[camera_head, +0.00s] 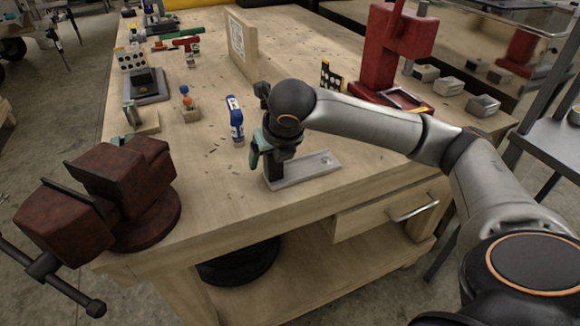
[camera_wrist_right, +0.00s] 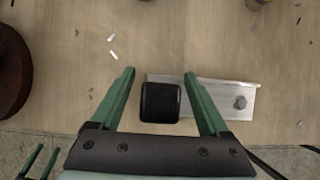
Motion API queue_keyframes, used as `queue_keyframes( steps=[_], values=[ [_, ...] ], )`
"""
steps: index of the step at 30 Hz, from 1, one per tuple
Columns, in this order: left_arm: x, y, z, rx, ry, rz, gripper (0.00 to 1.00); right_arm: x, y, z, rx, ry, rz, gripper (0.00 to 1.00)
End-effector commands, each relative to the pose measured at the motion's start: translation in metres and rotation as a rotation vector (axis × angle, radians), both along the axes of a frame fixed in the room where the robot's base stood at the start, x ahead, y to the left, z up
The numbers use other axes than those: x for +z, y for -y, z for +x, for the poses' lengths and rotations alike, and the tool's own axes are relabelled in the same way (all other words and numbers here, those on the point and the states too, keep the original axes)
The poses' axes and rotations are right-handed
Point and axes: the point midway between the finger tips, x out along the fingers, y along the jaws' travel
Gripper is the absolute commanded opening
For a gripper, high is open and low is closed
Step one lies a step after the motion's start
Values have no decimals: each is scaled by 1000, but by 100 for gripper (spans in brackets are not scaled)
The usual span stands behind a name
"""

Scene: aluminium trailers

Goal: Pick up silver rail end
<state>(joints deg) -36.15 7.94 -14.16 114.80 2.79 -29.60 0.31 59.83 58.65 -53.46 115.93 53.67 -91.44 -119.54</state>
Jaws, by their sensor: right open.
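The silver rail end (camera_head: 318,168) is a flat metal plate with a raised edge and a bolt-like knob near its right end. It lies on the workbench close to the front edge. In the right wrist view the rail end (camera_wrist_right: 222,98) runs across behind the fingers. My right gripper (camera_head: 258,152) points down over the plate's left end; in its wrist view the gripper (camera_wrist_right: 159,73) is open. A dark rounded block (camera_wrist_right: 160,102) shows between the fingers and covers part of the plate. I cannot tell whether the fingers touch anything. My left gripper is not in view.
A dark red vise (camera_head: 125,180) sits at the bench's left front corner. A red press (camera_head: 385,55) stands at the back right. The wooden bench (camera_head: 205,215) is bare in front.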

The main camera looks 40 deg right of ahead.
Motion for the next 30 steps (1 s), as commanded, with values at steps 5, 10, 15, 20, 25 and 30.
queue_keyframes(
  steps=[5, 10, 15, 20, 25, 30],
  values=[
    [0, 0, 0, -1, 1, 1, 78, 0, 0, 0, 0, 0, 0, 65],
    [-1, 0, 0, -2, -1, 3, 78, 0, 0, 0, 0, 0, 0, 46],
    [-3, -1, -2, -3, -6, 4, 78, 0, 0, 0, -1, 0, 0, 27],
    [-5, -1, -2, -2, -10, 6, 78, 1, 0, 0, -1, 0, 0, 9],
    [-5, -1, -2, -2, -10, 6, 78, 1, 0, 0, -1, 0, 0, 0],
    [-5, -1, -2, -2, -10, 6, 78, 1, 0, 0, -1, 0, 0, 0]
  ],
)
